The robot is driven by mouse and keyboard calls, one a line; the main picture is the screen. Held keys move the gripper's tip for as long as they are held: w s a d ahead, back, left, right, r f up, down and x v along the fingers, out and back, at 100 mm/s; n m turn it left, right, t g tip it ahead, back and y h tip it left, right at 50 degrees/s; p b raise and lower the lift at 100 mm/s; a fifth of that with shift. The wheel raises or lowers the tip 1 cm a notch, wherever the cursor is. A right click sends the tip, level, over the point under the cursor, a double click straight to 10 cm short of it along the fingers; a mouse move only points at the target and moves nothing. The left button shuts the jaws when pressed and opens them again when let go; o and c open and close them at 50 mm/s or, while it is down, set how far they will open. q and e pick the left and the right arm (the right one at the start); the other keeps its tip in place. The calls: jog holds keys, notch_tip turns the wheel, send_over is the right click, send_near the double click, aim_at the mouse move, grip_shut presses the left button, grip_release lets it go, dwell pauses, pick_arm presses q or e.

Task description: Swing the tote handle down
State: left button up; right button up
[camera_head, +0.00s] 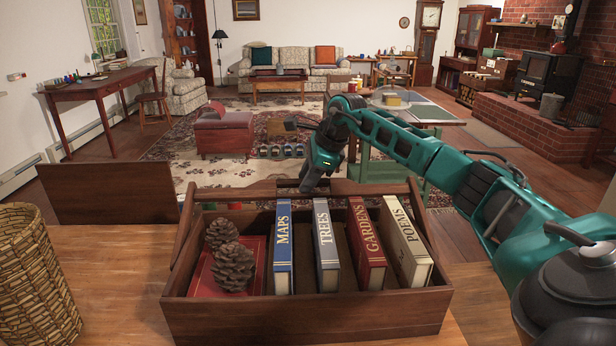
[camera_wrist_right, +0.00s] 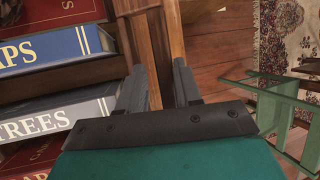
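The tote (camera_head: 300,318) is an open dark wooden box on the wooden table in front of me. Its handle (camera_head: 235,191) stands raised, with side arms rising from both ends and a crossbar along the far side. My right gripper (camera_head: 308,187) points down at the middle of the crossbar. In the right wrist view the handle bar (camera_wrist_right: 160,45) runs between the two fingers (camera_wrist_right: 160,88), which look closed on it; their inner contact is partly hidden. My left gripper is not in view.
The tote holds books, including Maps (camera_head: 283,250) and Poems (camera_head: 406,245), and pine cones (camera_head: 233,266). A wooden panel (camera_head: 110,193) stands behind left. Table between basket and tote is clear.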

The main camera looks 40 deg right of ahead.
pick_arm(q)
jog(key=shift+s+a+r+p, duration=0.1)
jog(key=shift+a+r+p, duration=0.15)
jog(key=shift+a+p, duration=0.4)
pick_arm(e)
jog(key=v, duration=1.2)
jog(key=shift+s+r, duration=0.25)
jog(key=shift+r, duration=0.1)
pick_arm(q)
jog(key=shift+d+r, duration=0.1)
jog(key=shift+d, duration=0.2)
